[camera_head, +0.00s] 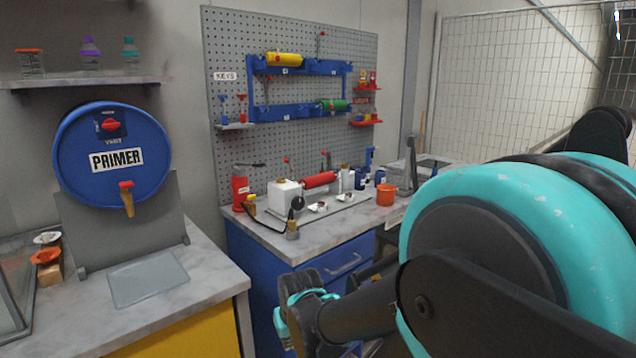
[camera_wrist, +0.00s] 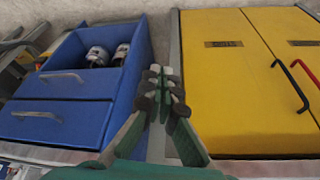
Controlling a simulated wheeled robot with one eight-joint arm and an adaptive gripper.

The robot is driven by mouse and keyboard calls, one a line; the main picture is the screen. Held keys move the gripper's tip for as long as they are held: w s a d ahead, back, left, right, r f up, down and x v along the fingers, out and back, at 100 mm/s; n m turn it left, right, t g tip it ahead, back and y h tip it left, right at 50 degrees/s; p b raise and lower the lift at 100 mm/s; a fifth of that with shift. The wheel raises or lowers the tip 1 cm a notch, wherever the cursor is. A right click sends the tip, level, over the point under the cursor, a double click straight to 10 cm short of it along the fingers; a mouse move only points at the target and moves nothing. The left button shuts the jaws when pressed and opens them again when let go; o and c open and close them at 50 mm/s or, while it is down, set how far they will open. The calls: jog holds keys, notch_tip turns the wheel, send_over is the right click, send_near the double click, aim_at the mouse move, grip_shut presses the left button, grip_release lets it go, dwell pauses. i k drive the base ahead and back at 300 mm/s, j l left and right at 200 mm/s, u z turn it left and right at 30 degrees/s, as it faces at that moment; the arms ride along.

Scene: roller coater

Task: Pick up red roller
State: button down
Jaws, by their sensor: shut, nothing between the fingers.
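The red roller (camera_head: 319,180) lies on the cluttered workbench in the head view, just right of a white container (camera_head: 286,196). It does not show in the wrist view. My gripper (camera_wrist: 161,72) shows in the wrist view with its green and dark fingers together and nothing between them. It faces the cabinet fronts and is apart from the roller. In the head view my arm fills the lower right, and my fingertips cannot be made out.
The wrist view shows blue drawers (camera_wrist: 62,112), cans (camera_wrist: 98,55) and a yellow cabinet (camera_wrist: 235,80). In the head view, a blue rack (camera_head: 300,110) holds a yellow roller (camera_head: 284,60) and a green roller (camera_head: 334,105). An orange cup (camera_head: 386,195) stands right of the red roller.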

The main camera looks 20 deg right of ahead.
aim_at(316, 181)
jog(key=i+l, duration=0.15)
jog(key=l, duration=0.2)
jog(key=i+l+u, duration=0.1)
jog(key=l, duration=0.2)
jog(key=i+l, duration=0.1)
jog(key=l, duration=0.25)
jog(key=i+l+u, duration=0.1)
jog(key=l, duration=0.2)
